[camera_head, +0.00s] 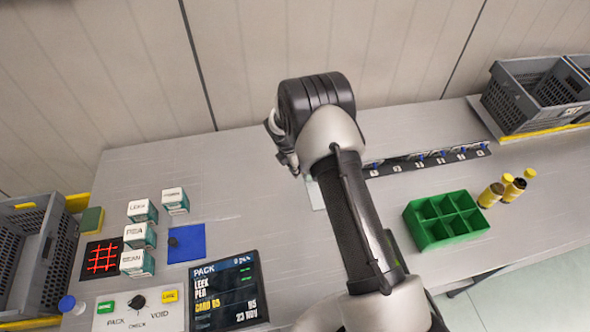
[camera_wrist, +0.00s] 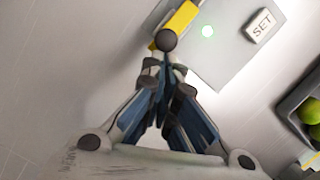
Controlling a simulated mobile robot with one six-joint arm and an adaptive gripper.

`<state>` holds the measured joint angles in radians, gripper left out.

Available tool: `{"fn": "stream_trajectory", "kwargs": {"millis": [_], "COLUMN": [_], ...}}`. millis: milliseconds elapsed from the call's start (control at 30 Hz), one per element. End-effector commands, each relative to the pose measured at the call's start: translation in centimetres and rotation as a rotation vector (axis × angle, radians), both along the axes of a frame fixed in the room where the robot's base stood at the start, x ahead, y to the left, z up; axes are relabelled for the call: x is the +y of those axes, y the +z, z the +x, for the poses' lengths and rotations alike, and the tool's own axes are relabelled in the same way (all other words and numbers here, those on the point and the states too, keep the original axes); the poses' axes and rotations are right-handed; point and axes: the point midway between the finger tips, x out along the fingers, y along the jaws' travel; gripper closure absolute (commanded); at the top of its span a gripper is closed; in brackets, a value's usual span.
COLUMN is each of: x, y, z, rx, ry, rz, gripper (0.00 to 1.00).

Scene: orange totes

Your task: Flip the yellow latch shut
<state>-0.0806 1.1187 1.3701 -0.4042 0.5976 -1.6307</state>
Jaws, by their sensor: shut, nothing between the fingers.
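The yellow latch (camera_wrist: 182,20) shows at the top of the wrist view, lying slanted along the edge of a pale panel (camera_wrist: 222,62). A dark round knob (camera_wrist: 166,40) appears at its lower end. My gripper (camera_wrist: 164,60) is shut and empty, its fingertips right at the knob; I cannot tell whether they touch it.
A SET button (camera_wrist: 262,25) sits on the panel. Right of my arm stand a green divided tray (camera_head: 443,232), small yellow bottles (camera_head: 490,196) and a grey crate (camera_head: 515,105). White boxes (camera_head: 137,263), a blue mat (camera_head: 190,243) and a display (camera_head: 228,290) are at left.

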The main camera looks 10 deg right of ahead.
Motion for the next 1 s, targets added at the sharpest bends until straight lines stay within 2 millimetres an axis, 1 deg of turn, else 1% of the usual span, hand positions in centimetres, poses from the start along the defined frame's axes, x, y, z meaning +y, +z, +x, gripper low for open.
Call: {"fn": "stream_trajectory", "kwargs": {"millis": [33, 133, 433, 567, 667, 767, 800, 900, 1000], "x": [-0.9, -2.2, -2.4, -1.9, -1.0, 0.6, 1.1, 1.4, 1.9], "y": [0.0, 0.0, 0.0, 0.0, 0.1, 0.1, 0.5, 3.4, 5.6], "z": [0.0, 0.0, 0.0, -0.1, -0.4, -0.8, -1.0, -1.1, -1.4], "rx": [0.000, 0.000, 0.000, 0.000, 0.001, 0.001, -0.002, -0.005, -0.004], "ry": [-0.003, -0.003, 0.000, 0.001, 0.001, 0.000, -0.003, -0.004, -0.005], "rz": [0.000, -0.001, -0.001, -0.001, -0.001, -0.002, -0.001, -0.002, 0.000], "gripper": [1.00, 1.00, 1.00, 1.00, 1.00, 1.00, 1.00, 1.00, 1.00]}}
